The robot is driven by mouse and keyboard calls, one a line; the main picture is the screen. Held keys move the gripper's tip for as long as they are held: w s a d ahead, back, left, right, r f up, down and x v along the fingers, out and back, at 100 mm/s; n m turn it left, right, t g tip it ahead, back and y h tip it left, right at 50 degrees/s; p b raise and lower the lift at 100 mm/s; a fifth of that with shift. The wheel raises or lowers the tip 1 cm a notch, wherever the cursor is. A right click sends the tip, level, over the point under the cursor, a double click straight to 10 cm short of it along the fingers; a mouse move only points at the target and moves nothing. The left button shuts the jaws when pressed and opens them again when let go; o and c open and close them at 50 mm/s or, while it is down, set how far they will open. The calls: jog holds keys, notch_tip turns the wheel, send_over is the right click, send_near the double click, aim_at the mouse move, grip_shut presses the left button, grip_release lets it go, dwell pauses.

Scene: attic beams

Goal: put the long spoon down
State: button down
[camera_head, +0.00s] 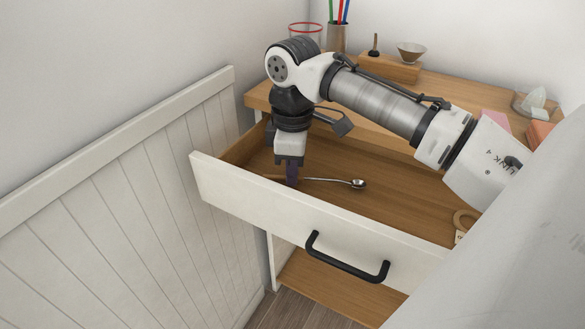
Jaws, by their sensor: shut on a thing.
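The long spoon (335,181) is a thin silver spoon with its bowl pointing right, inside the open drawer (400,199). My gripper (292,181) points down into the drawer near its front left part and is shut on the spoon's handle. A thin brownish length shows just left of the fingers and seems to be the handle's other end. The fingertips are partly hidden by the drawer front, and I cannot tell whether the spoon touches the drawer floor.
The drawer front has a black handle (345,262). A ring-shaped tan item (463,219) lies at the drawer's right end. On the desktop behind stand a pencil cup (338,38), a red-rimmed glass (305,31) and a small bowl (411,52). The drawer floor's middle is clear.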

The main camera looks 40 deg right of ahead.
jog(key=c, duration=2)
grip_release()
jog(key=shift+f, duration=0.15)
jog(key=o, duration=0.5)
notch_tip(320, 180, up, 12)
jog(key=p, duration=0.2)
jog(key=shift+r, duration=0.2)
